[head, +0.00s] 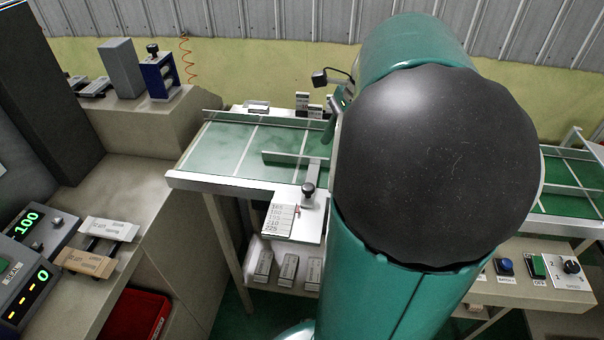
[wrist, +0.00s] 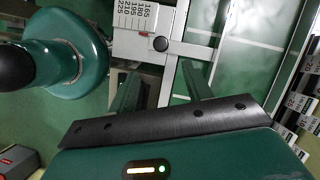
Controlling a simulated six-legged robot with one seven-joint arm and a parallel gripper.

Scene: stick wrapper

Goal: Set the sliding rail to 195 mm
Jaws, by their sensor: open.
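The sliding rail (head: 290,158) lies across the green conveyor belt in the head view. Its arm comes toward the front edge and carries a black knob (head: 308,188), which also shows in the wrist view (wrist: 160,44). A white scale plate (head: 281,220) beside it reads 165 to 225; it also shows in the wrist view (wrist: 133,42). A small red pointer sits near the 165–180 end; its exact reading is unclear. My gripper (wrist: 158,78) is open and empty, its two green fingers apart and just below the knob in the picture. My arm hides much of the head view.
At left stand a bench with a sealer display (head: 27,222), wrapped packs (head: 109,229) and a red bin (head: 136,314). Labelled packs (head: 288,269) sit on a shelf under the belt. Buttons and a dial (head: 570,267) are at the right.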

